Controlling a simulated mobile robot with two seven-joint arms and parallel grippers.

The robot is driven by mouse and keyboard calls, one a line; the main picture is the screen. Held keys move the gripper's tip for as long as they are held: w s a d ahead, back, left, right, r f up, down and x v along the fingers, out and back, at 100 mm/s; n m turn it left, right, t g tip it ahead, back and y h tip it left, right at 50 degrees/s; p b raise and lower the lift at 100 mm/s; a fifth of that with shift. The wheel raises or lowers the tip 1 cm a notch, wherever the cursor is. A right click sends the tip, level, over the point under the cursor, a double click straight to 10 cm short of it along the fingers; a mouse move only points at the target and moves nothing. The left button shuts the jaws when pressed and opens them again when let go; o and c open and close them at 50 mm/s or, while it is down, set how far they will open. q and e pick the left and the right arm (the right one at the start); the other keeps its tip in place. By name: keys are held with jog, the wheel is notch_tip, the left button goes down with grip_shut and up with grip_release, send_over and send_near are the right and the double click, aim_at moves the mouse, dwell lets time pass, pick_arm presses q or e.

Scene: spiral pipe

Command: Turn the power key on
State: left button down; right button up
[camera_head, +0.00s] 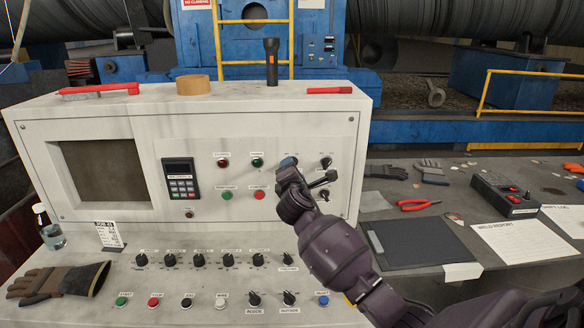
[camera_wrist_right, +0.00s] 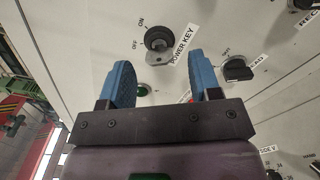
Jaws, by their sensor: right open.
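The power key switch (camera_wrist_right: 158,38) is a round black knob on the sloped pale panel in the right wrist view. Its label reads POWER KEY, with ON and OFF marked on its left side. A grey metal piece shows at its lower edge; I cannot tell which mark the key points to. My right gripper (camera_wrist_right: 160,72) is open and empty, its two blue fingers apart just below the switch, one to each side. In the head view my right gripper (camera_head: 292,164) is at the panel's right part and hides the switch. My left gripper is not in view.
Other black knobs (camera_head: 326,162) sit close to the right of my gripper. Red (camera_head: 260,194) and green buttons are to its left. Rows of knobs and buttons line the lower console (camera_head: 198,260). A flashlight (camera_head: 271,62) stands on top; tools lie on the right table.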

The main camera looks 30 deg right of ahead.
jog(key=shift+x, duration=1.55)
jog(key=c, duration=0.9)
